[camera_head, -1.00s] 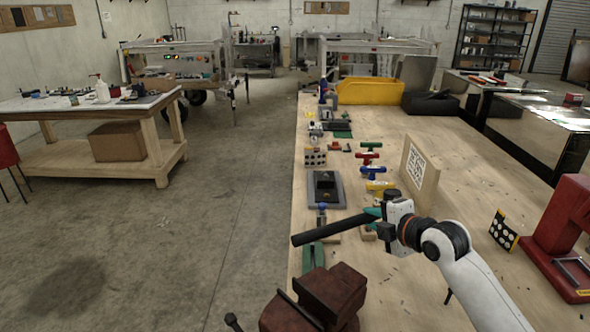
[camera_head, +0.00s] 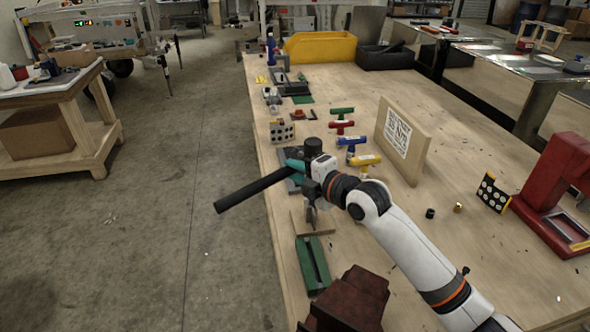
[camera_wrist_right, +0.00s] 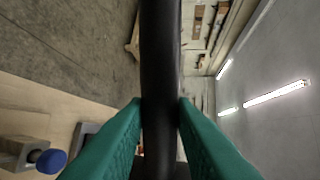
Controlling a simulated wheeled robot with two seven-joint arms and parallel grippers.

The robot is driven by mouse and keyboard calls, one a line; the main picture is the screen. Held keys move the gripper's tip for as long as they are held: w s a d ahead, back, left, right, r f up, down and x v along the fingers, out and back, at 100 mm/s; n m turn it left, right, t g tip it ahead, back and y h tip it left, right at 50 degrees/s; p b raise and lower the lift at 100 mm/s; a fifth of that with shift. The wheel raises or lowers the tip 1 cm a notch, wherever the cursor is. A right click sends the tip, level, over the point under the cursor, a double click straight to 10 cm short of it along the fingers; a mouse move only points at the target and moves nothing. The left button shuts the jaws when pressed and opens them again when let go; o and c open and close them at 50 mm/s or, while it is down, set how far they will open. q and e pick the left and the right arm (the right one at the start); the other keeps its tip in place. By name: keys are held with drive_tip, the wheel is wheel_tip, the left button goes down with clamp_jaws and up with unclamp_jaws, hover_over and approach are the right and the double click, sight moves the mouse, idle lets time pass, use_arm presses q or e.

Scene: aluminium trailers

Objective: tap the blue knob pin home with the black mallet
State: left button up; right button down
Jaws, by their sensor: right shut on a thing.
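The black mallet's long dark shaft (camera_head: 250,191) points left, past the bench's left edge in the head view. My right gripper (camera_head: 297,166) has teal fingers shut on it, above the left strip of the bench. The right wrist view shows the shaft (camera_wrist_right: 160,60) running upward between the gripper's fingers (camera_wrist_right: 160,115). I cannot tell the mallet head apart from the dark parts at the wrist. The blue knob pin (camera_wrist_right: 52,162) sits in a grey block at lower left there, apart from the mallet; my wrist hides it in the head view. My left gripper is not in view.
Coloured T-handles (camera_head: 342,126) and an upright board with a printed code (camera_head: 403,140) stand right of the gripper. A green block (camera_head: 313,265) and a dark red vise (camera_head: 350,300) are nearer. A red frame (camera_head: 560,190) stands right. The bench's middle is mostly clear.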

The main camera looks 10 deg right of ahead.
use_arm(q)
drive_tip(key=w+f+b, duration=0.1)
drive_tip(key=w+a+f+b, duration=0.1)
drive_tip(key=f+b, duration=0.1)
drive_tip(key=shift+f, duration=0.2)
use_arm(e)
wheel_tip(320, 180, down, 5)
drive_tip(key=shift+w+r, duration=0.1)
drive_tip(key=shift+w, duration=0.05)
